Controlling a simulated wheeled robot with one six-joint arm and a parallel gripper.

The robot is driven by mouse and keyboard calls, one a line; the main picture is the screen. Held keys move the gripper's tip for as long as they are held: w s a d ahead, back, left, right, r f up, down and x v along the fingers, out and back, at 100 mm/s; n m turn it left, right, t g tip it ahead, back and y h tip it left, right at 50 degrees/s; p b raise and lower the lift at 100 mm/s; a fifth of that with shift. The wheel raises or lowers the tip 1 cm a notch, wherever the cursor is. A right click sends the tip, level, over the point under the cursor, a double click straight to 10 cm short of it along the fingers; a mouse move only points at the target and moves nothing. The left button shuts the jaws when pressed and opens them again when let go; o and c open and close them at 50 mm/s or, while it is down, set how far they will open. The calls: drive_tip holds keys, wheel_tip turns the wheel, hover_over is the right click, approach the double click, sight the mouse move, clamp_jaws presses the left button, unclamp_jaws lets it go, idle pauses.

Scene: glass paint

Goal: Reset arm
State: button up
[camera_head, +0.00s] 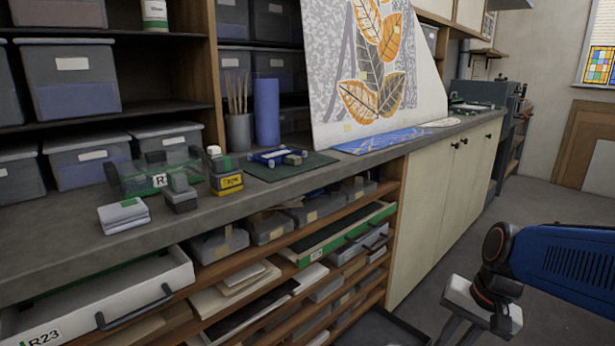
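My blue arm (565,262) reaches in from the right edge, with a dark joint at its left end. Below that joint a pale end part with grey bars, which looks like my gripper (464,326), points down and is cut off by the bottom edge. I cannot tell whether it is open or shut, and I see nothing clearly held in it. It is in front of the cabinet, apart from the worktop and shelves in the picture.
A long grey worktop (60,262) carries small boxes, a green mat (312,160), a blue cylinder (266,112) and a leaf-patterned panel (335,60). A drawer marked R23 (45,332) sticks out at lower left. Open floor (545,200) lies at right.

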drive_tip(key=s+r+n+t+h, duration=0.2)
drive_tip(key=s+r+n+t, duration=0.1)
drive_tip(key=s+r+n, duration=0.2)
drive_tip(key=shift+s+n, duration=0.75)
drive_tip(key=shift+n, duration=0.05)
idle(1.9)
